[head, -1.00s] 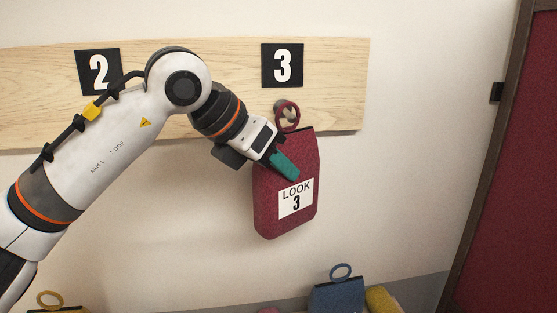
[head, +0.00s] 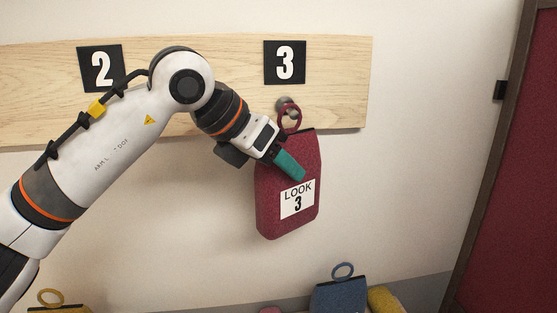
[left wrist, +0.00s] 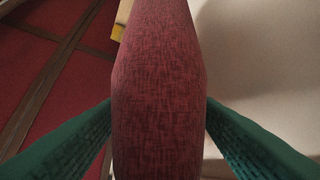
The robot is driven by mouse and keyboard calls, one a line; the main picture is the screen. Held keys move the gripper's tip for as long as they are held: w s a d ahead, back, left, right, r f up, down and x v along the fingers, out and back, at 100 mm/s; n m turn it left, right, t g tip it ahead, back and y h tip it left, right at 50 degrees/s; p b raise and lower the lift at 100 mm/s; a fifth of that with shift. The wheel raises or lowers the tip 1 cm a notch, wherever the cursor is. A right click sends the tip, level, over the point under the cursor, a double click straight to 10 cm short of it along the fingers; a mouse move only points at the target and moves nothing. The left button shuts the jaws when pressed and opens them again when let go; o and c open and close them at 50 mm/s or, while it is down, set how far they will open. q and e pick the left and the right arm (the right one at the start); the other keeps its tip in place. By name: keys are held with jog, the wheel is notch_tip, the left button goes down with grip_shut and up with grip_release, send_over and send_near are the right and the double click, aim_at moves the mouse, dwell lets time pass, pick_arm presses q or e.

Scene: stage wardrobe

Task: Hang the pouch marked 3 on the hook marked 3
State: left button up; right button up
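The dark red pouch marked 3 (head: 272,205), with a "LOOK 3" label, hangs nearly upright below the number 3 plate (head: 285,62). Its ring (head: 283,124) is at the hook (head: 286,102) marked 3; the hook's round end shows at the ring's top. I cannot tell for sure if the ring is around the hook. My left gripper (head: 288,165) is shut on the pouch's upper part, with one teal finger across its front. In the left wrist view, the pouch (left wrist: 160,100) fills the space between both fingers. My right gripper is out of view.
The wooden board (head: 200,80) also carries a number 2 plate (head: 101,68), partly beside my arm. Below are a blue pouch (head: 338,296) with a ring, a yellow item (head: 383,299) and a yellow pouch (head: 60,309). A dark red panel (head: 515,200) stands at right.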

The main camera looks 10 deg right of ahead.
pick_arm(q)
jog(key=shift+o, duration=0.7)
